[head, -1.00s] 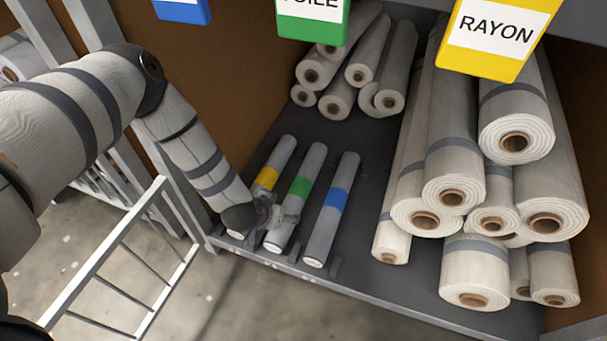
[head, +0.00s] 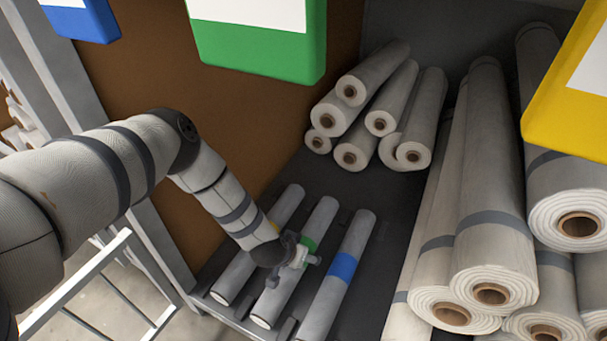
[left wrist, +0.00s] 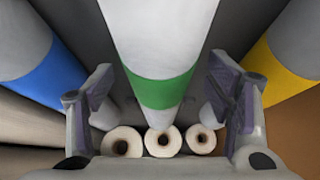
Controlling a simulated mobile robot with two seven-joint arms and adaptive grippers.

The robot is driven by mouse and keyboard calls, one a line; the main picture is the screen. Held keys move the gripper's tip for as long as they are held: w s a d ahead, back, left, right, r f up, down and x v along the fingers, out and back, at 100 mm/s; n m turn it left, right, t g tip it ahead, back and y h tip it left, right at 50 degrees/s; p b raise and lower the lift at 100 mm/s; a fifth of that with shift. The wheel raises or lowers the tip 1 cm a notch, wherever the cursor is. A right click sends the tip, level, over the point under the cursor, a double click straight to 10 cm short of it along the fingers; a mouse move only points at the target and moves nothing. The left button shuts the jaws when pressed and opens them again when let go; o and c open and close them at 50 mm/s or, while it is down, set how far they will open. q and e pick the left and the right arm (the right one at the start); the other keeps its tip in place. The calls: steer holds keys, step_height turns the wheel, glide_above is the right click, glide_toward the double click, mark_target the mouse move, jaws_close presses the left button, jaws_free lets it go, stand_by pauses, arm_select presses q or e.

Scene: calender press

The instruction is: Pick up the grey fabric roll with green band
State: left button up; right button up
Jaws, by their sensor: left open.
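The grey fabric roll with a green band (head: 323,215) lies on the shelf between two similar grey rolls, one with a yellow band (head: 287,208) and one with a blue band (head: 342,265). My left gripper (head: 308,258) is at the middle of the green-banded roll and partly hides its band. In the left wrist view the green band (left wrist: 160,90) runs between the two spread fingers of my left gripper (left wrist: 160,105), one on each side. The gripper is open; I cannot tell whether the fingers touch the roll. My right gripper is in neither view.
Large pale rolls (head: 495,240) are stacked on the right, and smaller ones (head: 370,110) at the back. Blue, green (head: 258,45) and yellow (head: 575,100) signs hang above. A white metal rail (head: 75,285) stands at the lower left.

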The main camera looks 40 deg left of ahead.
arm_select(q)
steer(key=shift+x, duration=1.05)
steer(key=shift+r, duration=0.2)
steer(key=c, duration=1.6)
